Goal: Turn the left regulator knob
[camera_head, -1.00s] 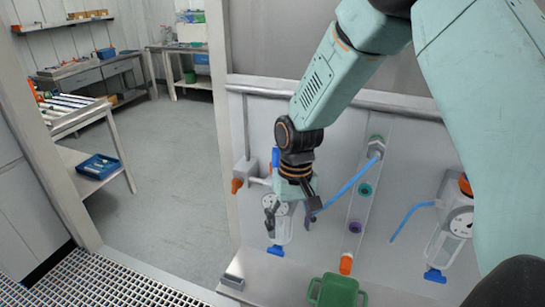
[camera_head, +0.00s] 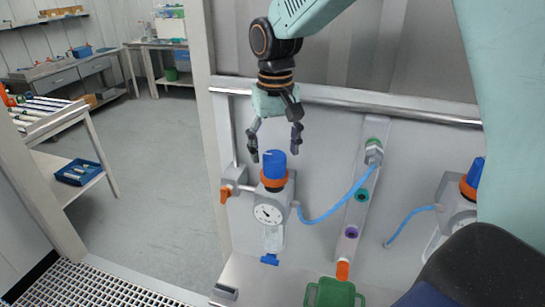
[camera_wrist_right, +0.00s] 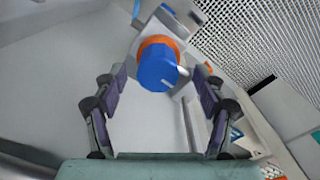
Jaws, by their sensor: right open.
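The left regulator has a blue knob (camera_head: 274,164) on an orange collar (camera_head: 277,180), above a round white dial (camera_head: 268,213) on a grey body. My right gripper (camera_head: 275,152) points down above the knob, open, its fingers apart on either side of the knob's top in the head view. The open right gripper (camera_wrist_right: 157,82) holds nothing. Whether a finger touches the knob cannot be told, but a gap shows on both sides. My left gripper is not in view.
An orange valve handle (camera_head: 225,194) sticks out left of the regulator. A blue hose (camera_head: 330,211) runs right to a strip with coloured ports. A second regulator (camera_head: 457,205) is at the right. A green container (camera_head: 334,293) stands in front. A metal rail (camera_head: 350,101) crosses behind.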

